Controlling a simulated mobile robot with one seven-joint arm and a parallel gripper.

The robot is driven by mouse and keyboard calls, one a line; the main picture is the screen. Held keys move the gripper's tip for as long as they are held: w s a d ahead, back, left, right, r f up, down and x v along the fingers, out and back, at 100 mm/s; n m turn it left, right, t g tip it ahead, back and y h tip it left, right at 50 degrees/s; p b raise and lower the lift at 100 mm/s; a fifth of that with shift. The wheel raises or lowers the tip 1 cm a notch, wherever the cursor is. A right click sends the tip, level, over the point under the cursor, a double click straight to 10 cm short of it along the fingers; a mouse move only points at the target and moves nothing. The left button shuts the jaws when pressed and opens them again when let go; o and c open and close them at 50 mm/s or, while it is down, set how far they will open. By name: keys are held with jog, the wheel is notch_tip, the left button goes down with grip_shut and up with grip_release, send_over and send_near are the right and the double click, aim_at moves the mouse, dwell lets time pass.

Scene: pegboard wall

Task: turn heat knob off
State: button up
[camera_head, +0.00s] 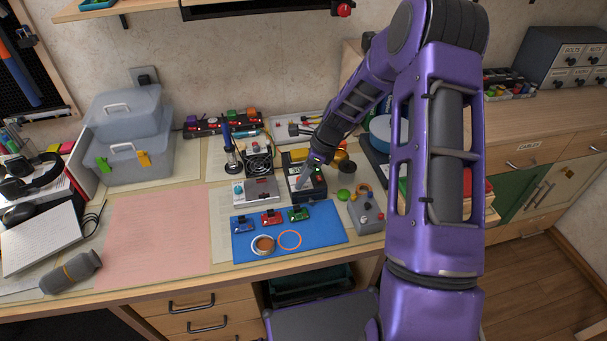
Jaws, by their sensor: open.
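My gripper (304,179) points down over a dark boxy device (293,184) near the middle of the bench. Its fingers are small in this view, and I cannot tell whether they touch the device. A light grey box (256,191) with a bluish round part on its left stands just left of the dark device. No knob setting is readable.
A soldering iron stand (232,162) and a small fan (258,165) stand behind the light grey box. A blue mat (323,231) with small circuit boards and rings lies in front. A pink sheet (155,237) lies clear at the left.

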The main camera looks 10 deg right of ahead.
grip_shut()
dwell(0.5)
jog(key=n+g, duration=0.1)
jog(key=n, duration=0.3)
jog(key=shift+w+d+n+g, duration=0.1)
jog(key=shift+w+n+g, duration=0.1)
jog(key=shift+n+g, duration=0.2)
jog(key=n+g, duration=0.1)
jog(key=n, duration=0.1)
jog(key=n+g, duration=0.1)
jog(key=n, duration=0.2)
jog(key=shift+w, duration=0.2)
jog(key=n, duration=0.2)
jog(key=n+g+h, duration=0.1)
jog(key=n, duration=0.2)
jog(key=shift+w+a+b, duration=0.15)
jog(key=shift+a+b, duration=0.05)
jog(key=shift+b, duration=0.15)
jog(key=n+h, duration=0.1)
jog(key=n, duration=0.1)
jog(key=n+g, duration=0.1)
jog(key=n, duration=0.2)
jog(key=shift+w+a+h, duration=0.1)
jog(key=shift+a+h, duration=0.05)
jog(key=shift+h, duration=0.25)
jog(key=shift+b, duration=0.3)
